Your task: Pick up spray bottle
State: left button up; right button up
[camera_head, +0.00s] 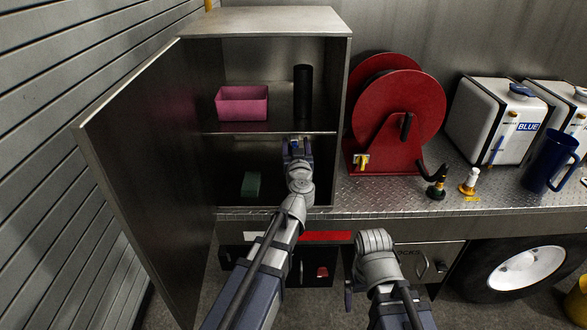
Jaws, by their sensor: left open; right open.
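No spray bottle can be made out clearly in the head view. My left gripper (297,148) is open at the front of the open metal cabinet (273,22), by the edge of its middle shelf (235,127). Its jaws and wrist hide part of the shelf and the space behind them. A dark upright cylinder (303,92) stands on that shelf, behind and above the gripper; whether it is the bottle I cannot tell. My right gripper (348,292) is low in front of the drawers, mostly hidden by its wrist, and no held thing shows.
A pink bin (242,103) sits on the shelf; a green block (251,185) lies below. The cabinet door (145,150) is open at left. A red hose reel (400,110), small fittings (437,185), white tanks (492,115) and a blue jug (553,160) stand on the counter.

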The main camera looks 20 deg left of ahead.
pick_arm(q)
jog(key=shift+x, duration=2.6)
jog(key=shift+s+a+f, duration=0.1)
jog(key=shift+f, duration=0.05)
jog(key=shift+c, duration=0.2)
grip_shut()
